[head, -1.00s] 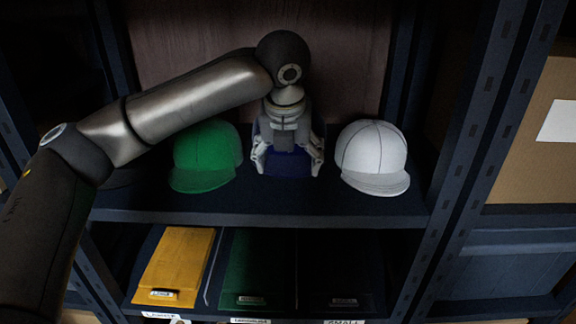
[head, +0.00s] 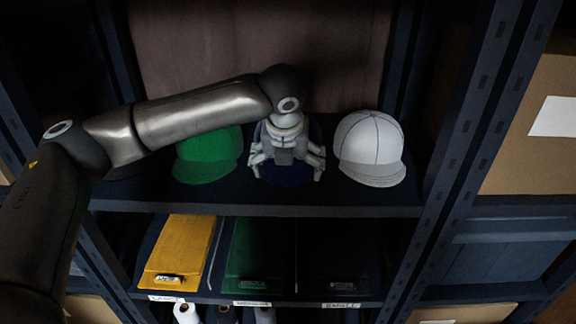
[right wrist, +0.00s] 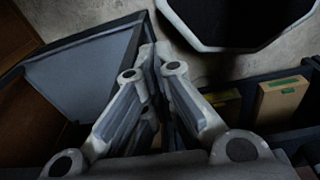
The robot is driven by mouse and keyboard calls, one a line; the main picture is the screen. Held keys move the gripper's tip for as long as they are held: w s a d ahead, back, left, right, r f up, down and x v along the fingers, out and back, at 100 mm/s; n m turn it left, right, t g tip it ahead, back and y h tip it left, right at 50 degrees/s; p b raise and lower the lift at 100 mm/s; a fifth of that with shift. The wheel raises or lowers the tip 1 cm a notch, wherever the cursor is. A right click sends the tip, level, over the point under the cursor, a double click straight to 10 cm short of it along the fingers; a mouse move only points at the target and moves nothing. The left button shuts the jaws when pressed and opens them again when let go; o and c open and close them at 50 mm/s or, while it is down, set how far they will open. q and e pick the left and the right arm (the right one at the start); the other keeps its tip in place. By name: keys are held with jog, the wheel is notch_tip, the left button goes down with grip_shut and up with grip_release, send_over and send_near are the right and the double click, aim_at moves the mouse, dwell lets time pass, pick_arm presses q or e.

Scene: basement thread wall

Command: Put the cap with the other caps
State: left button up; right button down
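A green cap (head: 207,157), a dark blue cap (head: 289,177) and a white cap (head: 371,149) stand in a row on the shelf board (head: 250,207). The blue cap is in the middle, with a gap to the cap on either side. My left gripper (head: 286,173) is in front of and over the blue cap in the head view, its fingers spread wide. It hides most of the blue cap's crown, and I cannot tell whether it touches it. In the right wrist view my right gripper (right wrist: 156,52) is shut and empty, its fingertips together.
Below the caps, a yellow folder (head: 180,250) and a green folder (head: 258,255) lie on a lower shelf with labels. Shelf posts (head: 480,120) stand at both sides. A cardboard box (head: 540,120) is at the right. The right wrist view shows a dark bin (right wrist: 240,20).

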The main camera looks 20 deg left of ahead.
pick_arm(q)
jog(key=shift+s+r+b, duration=0.2)
jog(key=shift+r+b, duration=0.2)
jog(key=shift+r, duration=0.15)
jog(key=a+b+v, duration=0.1)
jog(key=b+v, duration=0.2)
jog(key=v, duration=0.8)
jog(key=shift+d+b, duration=0.35)
jog(key=shift+d, duration=0.15)
